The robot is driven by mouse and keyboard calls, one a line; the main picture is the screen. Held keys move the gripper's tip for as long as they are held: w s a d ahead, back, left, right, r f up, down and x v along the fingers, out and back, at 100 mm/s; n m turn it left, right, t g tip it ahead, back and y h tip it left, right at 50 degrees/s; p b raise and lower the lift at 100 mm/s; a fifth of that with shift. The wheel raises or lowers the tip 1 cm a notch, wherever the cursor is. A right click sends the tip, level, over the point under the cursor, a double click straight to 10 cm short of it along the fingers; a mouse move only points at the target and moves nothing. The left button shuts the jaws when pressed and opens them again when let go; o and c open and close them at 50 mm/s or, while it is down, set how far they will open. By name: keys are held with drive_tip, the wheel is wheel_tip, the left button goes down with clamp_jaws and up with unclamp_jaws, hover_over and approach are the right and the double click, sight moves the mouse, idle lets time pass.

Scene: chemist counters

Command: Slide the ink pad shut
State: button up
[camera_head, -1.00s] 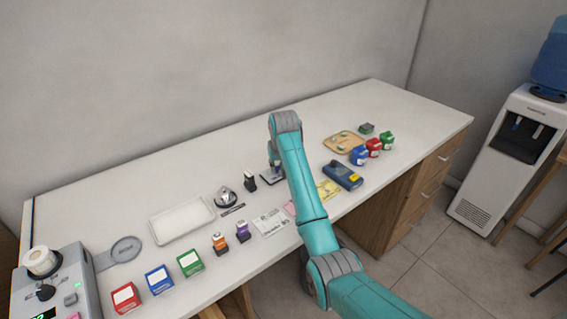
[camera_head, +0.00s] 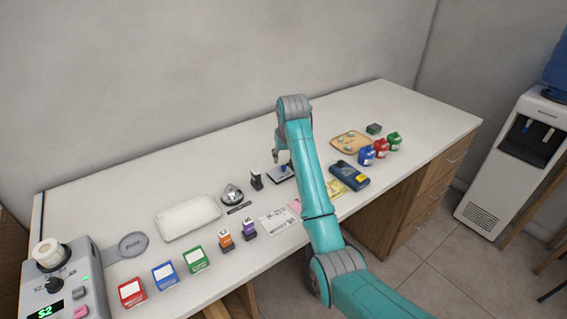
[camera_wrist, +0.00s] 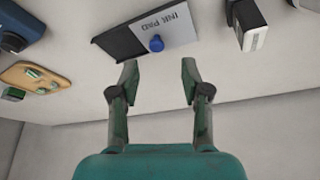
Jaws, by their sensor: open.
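The ink pad (camera_head: 279,174) lies on the counter near the middle, partly hidden by my arm in the head view. In the wrist view its grey lid (camera_wrist: 180,27), marked INK PAD, has a blue knob (camera_wrist: 156,43). The lid lies off to one side, and a strip of the dark base (camera_wrist: 118,40) shows beside it. My gripper (camera_wrist: 160,72) is open and empty, its two fingers apart on either side of the knob in the picture. The fingertips look clear of the pad and knob. In the head view my gripper (camera_head: 276,156) is just behind the pad.
A black stamp (camera_head: 256,180) stands left of the pad, with a bell (camera_head: 232,194) and white tray (camera_head: 188,217) beyond. A blue device (camera_head: 349,173), colored bottles (camera_head: 380,149) and a wooden tray (camera_head: 344,145) are to the right. Counter behind the pad is clear.

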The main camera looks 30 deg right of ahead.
drive_tip(key=v, duration=0.6)
drive_tip(key=shift+s+r, duration=0.1)
idle(0.3)
